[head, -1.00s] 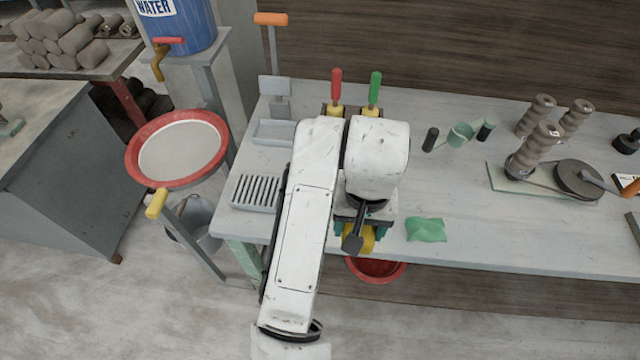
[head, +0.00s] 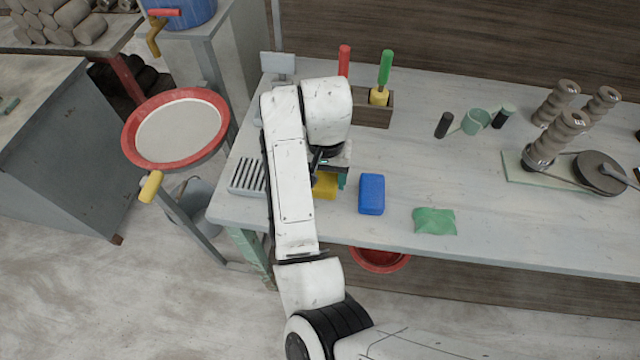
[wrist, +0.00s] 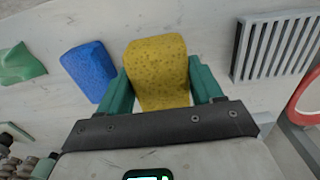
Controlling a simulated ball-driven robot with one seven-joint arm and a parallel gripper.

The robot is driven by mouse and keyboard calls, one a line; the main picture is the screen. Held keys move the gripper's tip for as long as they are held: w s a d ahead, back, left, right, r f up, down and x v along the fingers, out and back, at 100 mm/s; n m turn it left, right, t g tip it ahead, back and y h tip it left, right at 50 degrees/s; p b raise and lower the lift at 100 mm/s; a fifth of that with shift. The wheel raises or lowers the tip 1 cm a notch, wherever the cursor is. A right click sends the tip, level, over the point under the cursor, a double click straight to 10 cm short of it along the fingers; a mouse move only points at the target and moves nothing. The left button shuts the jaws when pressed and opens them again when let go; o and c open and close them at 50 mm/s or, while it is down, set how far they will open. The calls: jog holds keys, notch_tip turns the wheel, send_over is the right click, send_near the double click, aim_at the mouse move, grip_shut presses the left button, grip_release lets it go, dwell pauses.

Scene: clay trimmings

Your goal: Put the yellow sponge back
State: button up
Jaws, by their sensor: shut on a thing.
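The yellow sponge (wrist: 158,70) is between the two teal fingers of my gripper (wrist: 160,88) in the wrist view, and the gripper is shut on it. In the head view the yellow sponge (head: 325,187) shows partly below my gripper (head: 332,178), near the front of the table; my arm hides the rest. I cannot tell whether the sponge touches the tabletop. A slatted grey rack (head: 248,177) lies just left of my arm; it also shows at the right of the wrist view (wrist: 278,48).
A blue sponge (head: 371,194) stands close to the right of my gripper, with a green cloth (head: 434,221) further right. A wooden box (head: 371,108) with red- and green-handled tools is behind. A red-rimmed basin (head: 128,140) is at left. The table's front edge is near.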

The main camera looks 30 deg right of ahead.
jog(key=shift+w+a+f, duration=0.15)
jog(key=shift+w+f, duration=0.8)
jog(key=shift+f, duration=0.15)
jog(key=shift+f+p, duration=0.5)
jog(key=shift+f, duration=0.95)
jog(key=shift+f, duration=0.1)
jog(key=o, duration=0.9)
jog(key=shift+o, duration=0.2)
notch_tip(320, 180, up, 12)
jog(key=shift+r+b, duration=0.15)
jog(key=shift+b, duration=0.15)
